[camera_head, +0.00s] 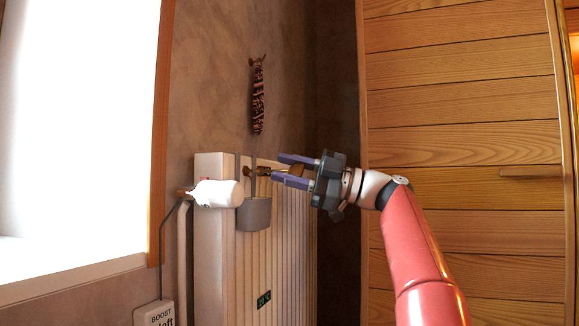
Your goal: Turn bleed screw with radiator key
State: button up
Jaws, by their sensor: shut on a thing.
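My gripper (279,168) reaches in from the right at the top of the white radiator (288,235), its two purple fingers pointing left. It is shut on a brass-coloured radiator key (264,171) that sticks out to the left of the fingertips. The key's far end lies in front of the radiator's upper part, close to a grey strap. I cannot make out the bleed screw, and I cannot tell whether the key sits on it.
A grey container (254,214) hangs on the radiator just below the key. A white valve head (217,193) juts out at left. A braided hanging (257,98) is on the wall above. Wooden panelling (465,140) stands at right.

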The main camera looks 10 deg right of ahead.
jog(key=n, duration=0.1)
jog(key=n+g+p, duration=0.1)
jog(key=n, duration=0.1)
jog(key=n+h+p, duration=0.1)
jog(key=n, duration=0.1)
jog(key=shift+r+g, duration=0.25)
jog(key=shift+g, duration=0.15)
jog(key=n+p, duration=0.1)
jog(key=n+h+p, duration=0.1)
jog(key=n, duration=0.1)
jog(key=shift+f+n+g, duration=0.3)
jog(key=shift+w+a+p, duration=0.3)
jog(key=shift+w+a, duration=0.15)
jog(key=shift+a, duration=0.4)
dwell(0.4)
jog(key=shift+d, duration=0.1)
